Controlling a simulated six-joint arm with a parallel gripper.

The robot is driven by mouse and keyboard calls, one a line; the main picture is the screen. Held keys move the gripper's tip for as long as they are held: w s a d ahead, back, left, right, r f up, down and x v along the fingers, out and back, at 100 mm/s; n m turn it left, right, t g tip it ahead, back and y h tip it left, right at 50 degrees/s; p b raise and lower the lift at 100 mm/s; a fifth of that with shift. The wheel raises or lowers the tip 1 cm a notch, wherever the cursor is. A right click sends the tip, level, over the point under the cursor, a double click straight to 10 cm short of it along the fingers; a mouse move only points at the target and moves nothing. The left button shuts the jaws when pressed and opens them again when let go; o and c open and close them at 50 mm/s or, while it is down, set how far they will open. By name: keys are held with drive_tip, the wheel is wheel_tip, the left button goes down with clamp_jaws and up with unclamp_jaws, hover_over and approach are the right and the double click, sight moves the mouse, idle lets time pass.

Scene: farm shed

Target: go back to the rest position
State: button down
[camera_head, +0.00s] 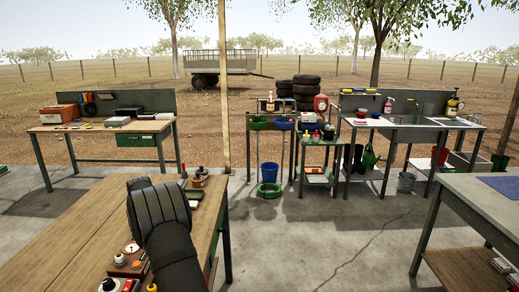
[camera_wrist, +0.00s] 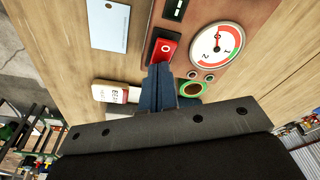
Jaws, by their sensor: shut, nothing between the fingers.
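My gripper (camera_wrist: 160,72) is shut and empty in the wrist view. Its blue-grey fingertips are just below a red rocker switch (camera_wrist: 164,46) on a brown panel (camera_wrist: 203,32). I cannot tell whether they touch the switch. A white round gauge (camera_wrist: 216,45) with a red and green rim is to the right of the switch. A green-ringed round part (camera_wrist: 193,89) is partly hidden by the fingers. In the head view my dark arm reaches over the wooden table and hides the gripper.
The wooden table (camera_head: 70,225) has the gauge (camera_head: 131,247) and small items beside my arm; its left part is bare. Another workbench (camera_head: 90,128) stands behind on the left, a grey table (camera_head: 490,205) on the right. Open concrete floor (camera_head: 310,235) lies between.

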idle(0.4)
drive_tip(key=shift+r, duration=4.1)
drive_tip(key=d+f+m+g, duration=0.1)
drive_tip(key=d+f+m, duration=0.1)
drive_tip(key=d, duration=0.4)
drive_tip(key=d+f+m+g+y, duration=0.1)
drive_tip(key=d+f+m, duration=0.1)
drive_tip(key=d+f, duration=0.3)
drive_tip(key=d+f+m+g, duration=0.1)
drive_tip(key=d+f+m, duration=0.1)
drive_tip(key=d, duration=0.5)
drive_tip(key=shift+s+d+f+y, duration=0.1)
drive_tip(key=shift+d+f+y, duration=0.25)
drive_tip(key=shift+f, duration=0.45)
drive_tip(key=shift+s+d+f+m+g, duration=0.2)
drive_tip(key=shift+d+f+m+g, duration=0.15)
drive_tip(key=shift+d, duration=0.35)
